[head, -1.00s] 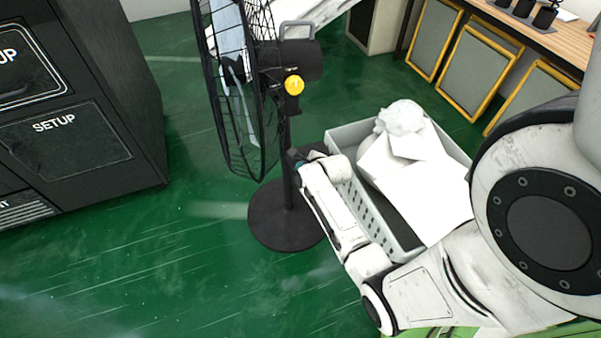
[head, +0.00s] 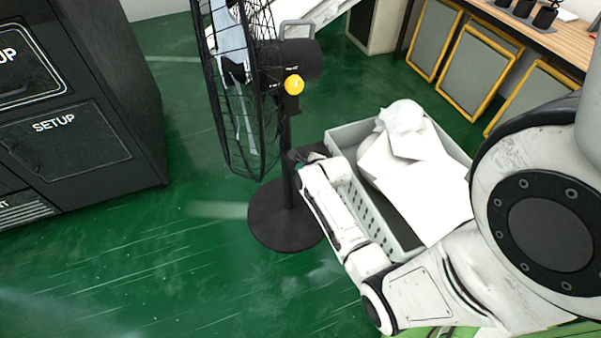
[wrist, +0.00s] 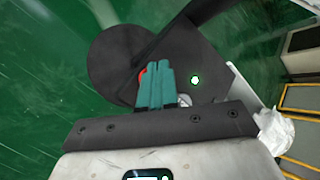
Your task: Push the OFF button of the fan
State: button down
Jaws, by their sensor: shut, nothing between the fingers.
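The black fan (head: 290,60) stands on a round base (head: 285,230) in the head view, its cage turned left and a yellow knob on its rear. In the wrist view the fan's dark control panel (wrist: 212,62) shows a lit green button (wrist: 195,80). A red button (wrist: 142,72) shows just left of the teal fingertips, partly hidden by them. My gripper (wrist: 158,66) is shut and empty, its fingertips close to the red button; I cannot tell whether they touch it. In the head view my gripper (head: 297,160) is beside the fan pole. No button label is readable.
A grey crate (head: 345,137) with crumpled white paper stands right of the pole, close beside my arm. A black cabinet (head: 80,110) stands at left. Framed panels (head: 480,70) lean under a wooden counter at right. Green floor is open left of the fan.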

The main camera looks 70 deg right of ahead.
jog(key=shift+f, duration=0.45)
dwell(0.7)
jog(key=shift+r, duration=0.1)
jog(key=shift+r+p, duration=0.75)
jog(key=shift+p, duration=0.05)
jog(key=shift+r, duration=0.1)
notch_tip(320, 180, up, 5)
jog(key=p, duration=0.5)
dwell(0.8)
